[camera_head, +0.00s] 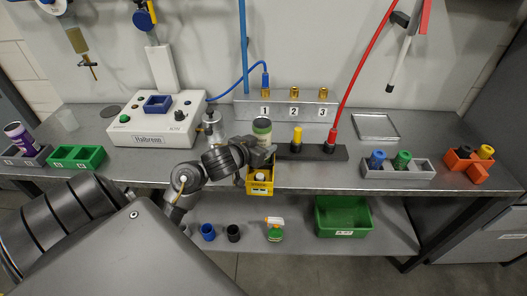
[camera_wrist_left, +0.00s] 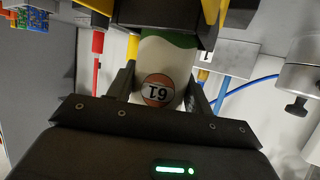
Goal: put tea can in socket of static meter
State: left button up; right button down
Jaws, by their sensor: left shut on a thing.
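My left gripper (camera_head: 262,150) is shut on a cream can with a dark green band (camera_head: 262,127), above the front of the bench. In the left wrist view the can (camera_wrist_left: 160,60) sits between the two fingers, with a brown round mark bearing a number facing the camera. I cannot read what kind of can it is. A white device marked "Halbronn" (camera_head: 150,138) stands at the left with a square blue socket (camera_head: 158,103) on top, which looks empty. I cannot tell whether it is the static meter. My right gripper is not in view.
A yellow bin (camera_head: 260,189) hangs at the front edge below my gripper. A numbered panel (camera_head: 300,108) with brass fittings and a dark block (camera_head: 330,152) stand just right of it. A purple can (camera_head: 17,130) stands in a grey holder far left. A metal tray (camera_head: 375,127) lies at the back right.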

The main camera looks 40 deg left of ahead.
pick_arm(q)
jog(key=shift+r, duration=0.1)
jog(key=shift+f, duration=0.2)
jog(key=o, duration=0.9)
jog(key=shift+c, duration=0.2)
jog(key=shift+o, duration=0.4)
jog(key=shift+r, duration=0.15)
